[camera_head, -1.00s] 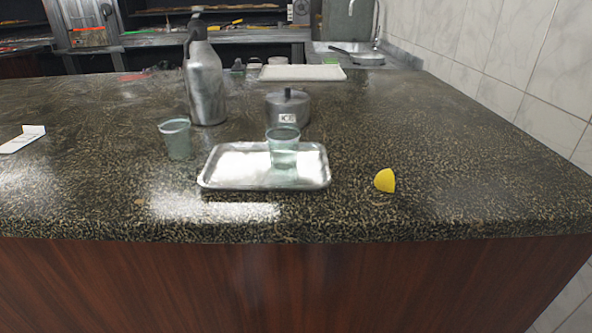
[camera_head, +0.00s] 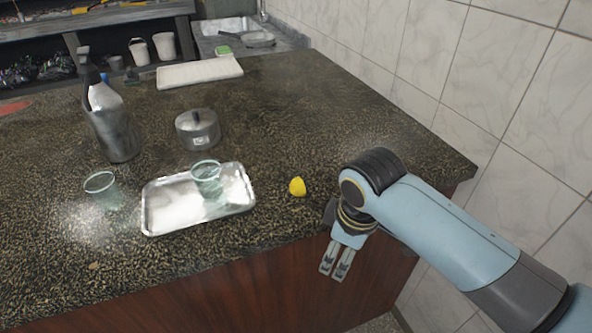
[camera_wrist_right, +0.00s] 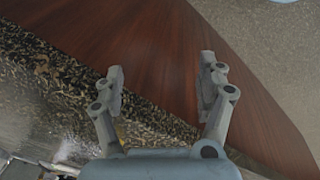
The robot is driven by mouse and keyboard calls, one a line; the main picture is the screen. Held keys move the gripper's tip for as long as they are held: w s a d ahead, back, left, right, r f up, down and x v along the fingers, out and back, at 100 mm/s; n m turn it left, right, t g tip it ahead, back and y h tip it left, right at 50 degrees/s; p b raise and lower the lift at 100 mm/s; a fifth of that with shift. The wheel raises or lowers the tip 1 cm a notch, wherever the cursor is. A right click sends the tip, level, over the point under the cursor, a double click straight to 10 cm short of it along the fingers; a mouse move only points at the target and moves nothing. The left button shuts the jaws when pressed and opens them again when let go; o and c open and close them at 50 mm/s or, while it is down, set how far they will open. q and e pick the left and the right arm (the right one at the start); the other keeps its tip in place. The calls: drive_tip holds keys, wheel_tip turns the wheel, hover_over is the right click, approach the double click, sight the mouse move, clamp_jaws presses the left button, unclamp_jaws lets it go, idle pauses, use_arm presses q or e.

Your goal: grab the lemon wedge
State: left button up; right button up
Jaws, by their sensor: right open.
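The yellow lemon wedge (camera_head: 297,187) lies on the dark speckled counter (camera_head: 330,110) in the head view, just right of the metal tray. My right gripper (camera_head: 336,274) points down in front of the counter's front edge, to the right of and nearer than the wedge. In the right wrist view its two fingers (camera_wrist_right: 162,88) are spread apart with nothing between them. My left gripper is in neither view.
The metal tray (camera_head: 160,222) holds a clear cup (camera_head: 207,178). Another cup (camera_head: 101,190), a metal bottle (camera_head: 112,128) and a lidded pot (camera_head: 198,130) stand around it. A tiled wall (camera_head: 440,60) bounds the right side. The counter behind the wedge is clear.

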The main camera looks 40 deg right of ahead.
sight(300, 180)
drive_tip(key=w+r+n, duration=0.1)
drive_tip(key=w+r, duration=0.1)
drive_tip(key=r, duration=0.1)
drive_tip(key=w+r+n+p, duration=0.1)
drive_tip(key=w+r+n, duration=0.1)
drive_tip(key=w+r, duration=0.1)
drive_tip(key=w+r+n+p, duration=0.1)
drive_tip(key=w+r, duration=0.2)
drive_tip(key=shift+d+r+n+g, duration=0.25)
drive_tip(key=shift+d+n+g, duration=0.05)
drive_tip(key=shift+n+g, duration=0.1)
drive_tip(key=w+d+r+n+g, duration=0.1)
drive_tip(key=w+r+n, duration=0.4)
drive_tip(key=w, duration=0.3)
drive_tip(key=shift+y, duration=0.4)
wheel_tip(300, 180, down, 10)
drive_tip(key=shift+d+f+p, duration=0.15)
drive_tip(key=shift+p, duration=0.65)
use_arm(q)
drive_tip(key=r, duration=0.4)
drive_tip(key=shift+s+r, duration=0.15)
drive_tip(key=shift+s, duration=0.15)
use_arm(e)
drive_tip(key=shift+c, duration=0.4)
drive_tip(key=c, duration=0.9)
